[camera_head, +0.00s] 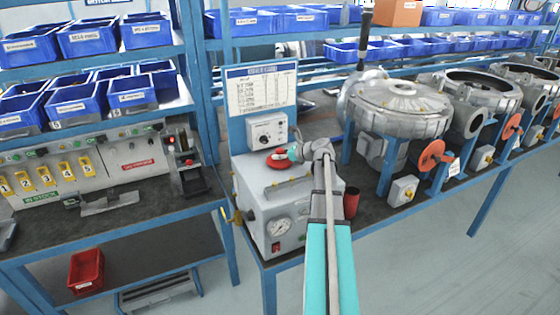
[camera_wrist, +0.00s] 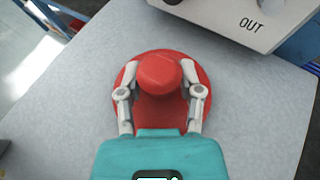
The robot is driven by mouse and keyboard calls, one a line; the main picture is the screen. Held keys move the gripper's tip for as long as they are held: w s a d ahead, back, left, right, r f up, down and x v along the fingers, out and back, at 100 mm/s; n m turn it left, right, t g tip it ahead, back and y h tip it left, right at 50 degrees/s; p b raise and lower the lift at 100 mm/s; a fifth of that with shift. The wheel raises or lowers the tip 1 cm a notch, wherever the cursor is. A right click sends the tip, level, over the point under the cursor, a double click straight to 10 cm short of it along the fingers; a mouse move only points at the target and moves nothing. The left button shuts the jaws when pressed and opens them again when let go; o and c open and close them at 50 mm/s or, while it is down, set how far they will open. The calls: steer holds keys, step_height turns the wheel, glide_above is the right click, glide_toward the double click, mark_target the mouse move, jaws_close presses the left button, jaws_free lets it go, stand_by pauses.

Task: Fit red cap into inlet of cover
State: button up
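The red cap (camera_wrist: 160,75) is a round disc with a raised knob, lying flat on the pale grey top of a test box. In the head view the red cap (camera_head: 278,163) shows as a small red patch beside my gripper (camera_head: 291,153). In the wrist view my gripper (camera_wrist: 160,72) has one finger on each side of the knob, very close to it. Whether the fingers press on the knob is not clear. The nearest grey blower cover (camera_head: 400,108) stands to the right on blue supports, with a round centre on top; its inlet is not clearly made out.
The test box (camera_head: 295,215) has a handle and gauge. A control unit (camera_head: 268,132) marked OUT stands just beyond the cap, with a sign above it. A dark red cylinder (camera_head: 351,202) stands right of the box. More blower housings (camera_head: 470,92) line the bench.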

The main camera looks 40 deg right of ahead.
jaws_close()
steer(key=shift+r, duration=0.1)
step_height(320, 180, up, 2)
steer(key=p, duration=0.2)
steer(key=shift+r+p, duration=0.25)
steer(key=shift+p, duration=0.15)
steer(key=s+d+r+p, duration=0.1)
steer(key=s+r+p, duration=0.9)
steer(key=s, duration=0.4)
steer(key=shift+r, duration=0.15)
